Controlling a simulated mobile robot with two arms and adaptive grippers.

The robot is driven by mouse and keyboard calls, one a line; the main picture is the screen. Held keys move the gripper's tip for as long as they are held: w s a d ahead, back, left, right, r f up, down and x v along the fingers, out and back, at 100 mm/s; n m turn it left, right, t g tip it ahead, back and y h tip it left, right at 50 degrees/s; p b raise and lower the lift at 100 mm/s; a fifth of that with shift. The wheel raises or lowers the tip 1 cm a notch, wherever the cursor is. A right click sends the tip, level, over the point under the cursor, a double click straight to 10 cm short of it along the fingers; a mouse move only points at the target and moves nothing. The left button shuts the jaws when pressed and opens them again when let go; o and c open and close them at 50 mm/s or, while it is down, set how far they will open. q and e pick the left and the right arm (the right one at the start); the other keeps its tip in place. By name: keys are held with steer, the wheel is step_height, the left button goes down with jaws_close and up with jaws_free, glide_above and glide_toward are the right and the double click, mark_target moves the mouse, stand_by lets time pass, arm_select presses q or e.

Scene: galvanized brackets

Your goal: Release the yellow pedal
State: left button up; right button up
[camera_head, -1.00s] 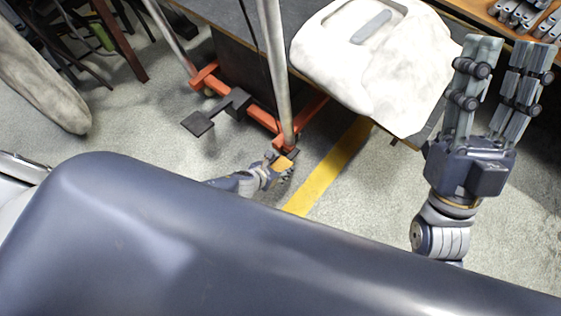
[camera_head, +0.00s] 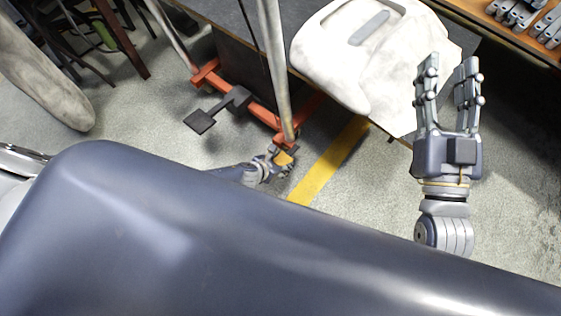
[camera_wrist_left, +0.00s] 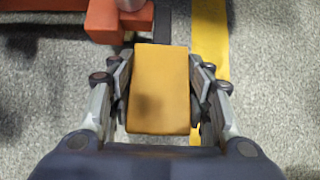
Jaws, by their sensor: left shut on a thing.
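The yellow pedal (camera_wrist_left: 158,90) is a flat rectangular block that fills the space between the fingers of my left gripper (camera_wrist_left: 159,100) in the left wrist view. The fingers are shut on its two sides.
An orange frame (camera_head: 262,115) with grey poles (camera_head: 278,70) stands beside the left gripper. A black pedal (camera_head: 200,121) sticks out to the left. A white seat-like shell (camera_head: 375,60) lies at the upper middle. A yellow stripe (camera_head: 330,163) marks the floor.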

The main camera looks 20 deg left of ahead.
arm_select(q)
steer(key=o, duration=1.5)
steer(key=shift+w+a+r, duration=0.1)
steer(key=shift+w+r, duration=0.05)
steer(key=shift+a, duration=0.1)
steer(key=shift+s+a+r, duration=0.15)
steer(key=shift+s+r, duration=0.15)
steer(key=shift+r, duration=0.05)
steer(key=shift+v, duration=5.5)
steer(key=shift+s, duration=0.1)
